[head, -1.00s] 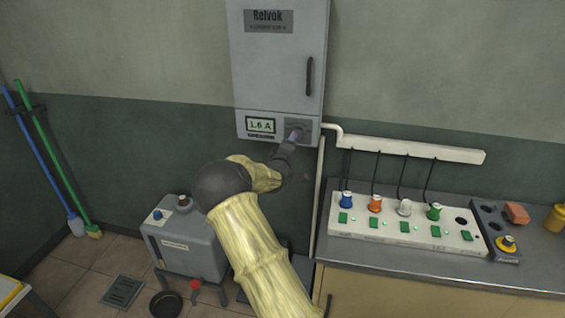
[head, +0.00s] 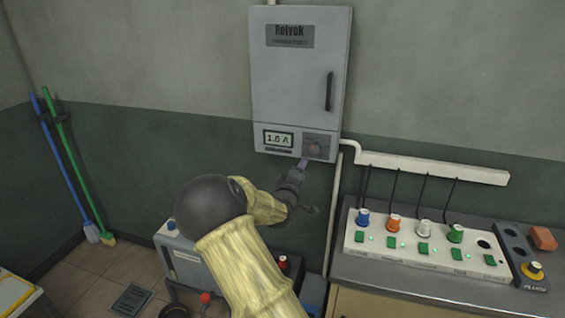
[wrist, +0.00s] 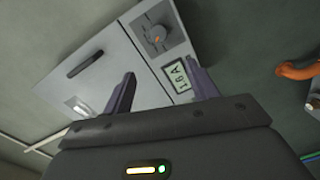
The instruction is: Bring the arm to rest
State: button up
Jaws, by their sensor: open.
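My gripper (head: 303,166) is in front of the wall just below the lower panel of the grey control cabinet (head: 297,85). In the wrist view, my gripper (wrist: 165,88) has its two fingers wide apart with nothing between them. My arm reaches up from the bottom of the head view in a pale yellow sleeve.
A counter (head: 400,288) on the right holds a white panel (head: 425,250) with several coloured plugs and green switches. A grey machine (head: 190,262) stands on the floor behind my arm. A blue and a green broom lean at the left wall.

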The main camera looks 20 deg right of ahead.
jog(key=s+a+f+m+g+y+p, duration=0.1)
jog(key=s+a+f+m+g+y, duration=0.15)
jog(key=s, duration=0.25)
jog(key=s+a+f+m+g+y+p, duration=0.1)
jog(key=s+f+m+g+y, duration=0.15)
jog(key=s, duration=0.35)
jog(key=s+a+r+m+g+y+p, duration=0.1)
jog(key=s+a, duration=0.4)
jog(key=s, duration=0.6)
jog(key=s+a+m+g+y+p, duration=0.1)
jog(key=s+a+g+y, duration=0.3)
jog(key=s, duration=0.8)
jog(key=shift+s+a+r+m+g, duration=0.3)
jog(key=shift+a+r+g, duration=0.1)
jog(key=shift+a+g, duration=0.25)
